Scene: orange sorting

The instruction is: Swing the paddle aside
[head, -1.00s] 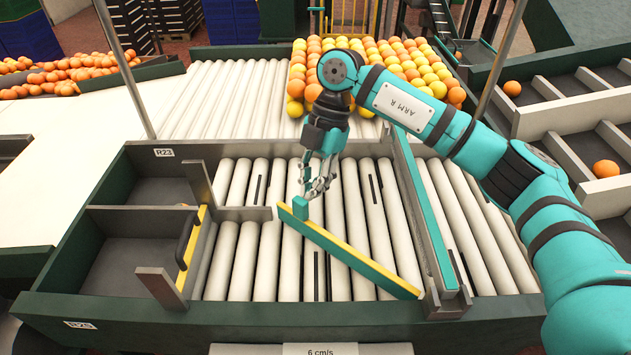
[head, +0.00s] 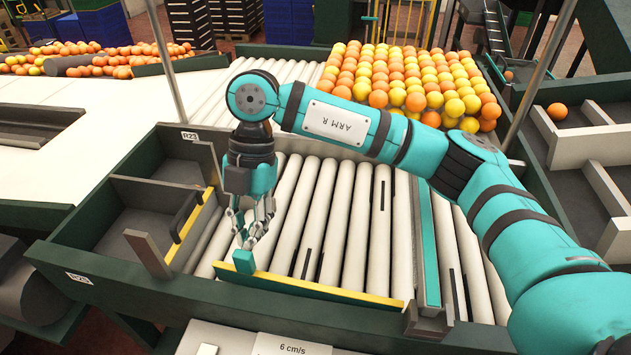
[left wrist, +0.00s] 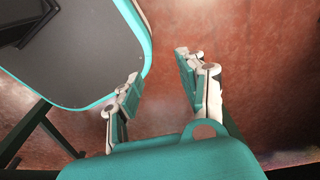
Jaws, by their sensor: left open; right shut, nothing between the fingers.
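The paddle (head: 320,287) is a long bar with a yellow top edge and a teal side. It lies across the rollers near the front edge of the sorting table, its right end by a grey post (head: 428,322). A small teal block (head: 243,262) stands up at its left end. My right gripper (head: 248,238) points down right at this block, shut and empty; whether it touches the block I cannot tell. My left gripper (left wrist: 158,86) shows in the left wrist view, open and empty above a reddish floor.
White rollers (head: 335,215) fill the lane behind the paddle. A teal-topped divider (head: 428,245) bounds it on the right. Grey bins and a yellow-edged gate (head: 190,237) stand to the left. Many oranges (head: 410,80) lie at the back. A teal-rimmed grey surface (left wrist: 75,60) is beside my left gripper.

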